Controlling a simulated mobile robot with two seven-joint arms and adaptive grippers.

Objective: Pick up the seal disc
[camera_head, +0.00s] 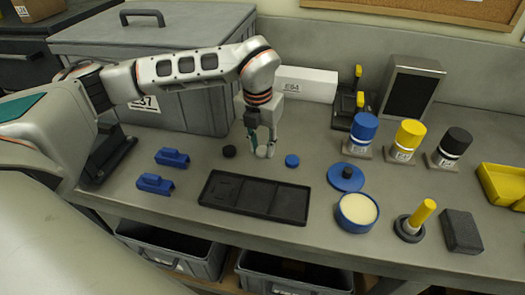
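My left gripper (262,150) points down just behind the black compartment tray (255,213). A small pale rounded thing shows between its fingertips; I cannot tell whether it is a disc or part of the fingers, or whether it is gripped. A small black disc (229,151) lies on the bench to the left of the gripper, apart from it. A small blue disc (292,160) lies to its right, also apart. Which one is the seal disc I cannot tell from the picture. My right gripper is out of view.
Two blue clips (172,157) lie left of the tray. To the right are a blue lid (346,177), a cream-filled blue tin (357,211), a yellow-handled tool (415,222) and a dark block (461,231). Blue, yellow and black capped bottles (406,140) stand behind. A large grey bin (195,108) stands back left.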

